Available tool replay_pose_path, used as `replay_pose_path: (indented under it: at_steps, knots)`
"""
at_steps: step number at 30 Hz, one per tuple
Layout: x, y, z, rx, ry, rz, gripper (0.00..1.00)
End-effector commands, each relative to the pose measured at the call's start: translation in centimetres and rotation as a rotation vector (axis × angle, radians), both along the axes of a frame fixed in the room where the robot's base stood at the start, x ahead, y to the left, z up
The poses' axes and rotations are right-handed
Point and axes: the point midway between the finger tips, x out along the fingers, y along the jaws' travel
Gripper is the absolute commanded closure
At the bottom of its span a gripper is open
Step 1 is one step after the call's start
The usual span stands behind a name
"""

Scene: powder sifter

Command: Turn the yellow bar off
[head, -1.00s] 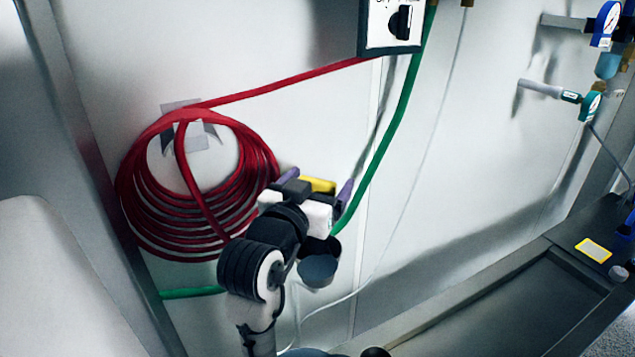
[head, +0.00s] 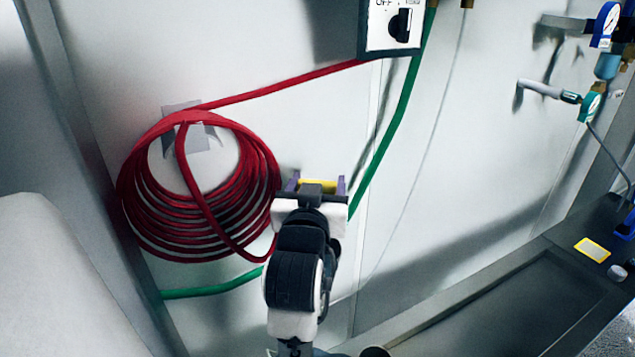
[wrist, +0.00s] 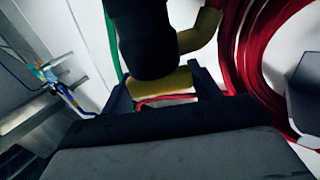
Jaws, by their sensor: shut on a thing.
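The yellow bar (head: 319,186) shows in the head view between the purple fingers of my gripper (head: 317,182), in front of the wall and just right of the red hose coil. In the wrist view the yellow bar (wrist: 165,83) spans between the fingers of my gripper (wrist: 164,90), which is shut on it. A bent yellow part (wrist: 200,32) rises beside a dark cylinder (wrist: 145,40), which covers part of the bar. My gripper's body hides the bar's lower side in the head view.
The red hose coil (head: 135,205) hangs close to the left of my gripper. A green hose (head: 398,120) runs behind it. The wall right of the green hose is mostly clear.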

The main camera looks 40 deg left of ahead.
Motion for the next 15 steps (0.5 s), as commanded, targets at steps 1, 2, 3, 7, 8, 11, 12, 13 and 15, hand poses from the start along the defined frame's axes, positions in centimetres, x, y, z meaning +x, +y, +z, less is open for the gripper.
replay_pose_path:
  at_steps: [1,2,3,7,8,11,12,13,15]
  knots:
    - [0.23,-0.32,0.14,0.000,0.000,0.033,0.61]
    - [0.25,-0.31,0.15,-0.001,-0.001,0.059,0.61]
    - [0.28,-0.33,0.16,-0.001,-0.001,0.094,0.61]
    - [0.29,-0.34,0.13,-0.001,-0.001,0.210,0.61]
    - [0.30,-0.35,0.14,0.000,0.000,0.236,0.61]
    - [0.32,-0.32,0.12,0.000,0.000,0.326,0.61]
    - [0.34,-0.32,0.10,0.000,0.000,0.362,0.61]
    - [0.36,-0.31,0.08,-0.001,-0.001,0.388,0.61]
    - [0.34,-0.29,0.06,0.000,0.000,0.452,0.61]
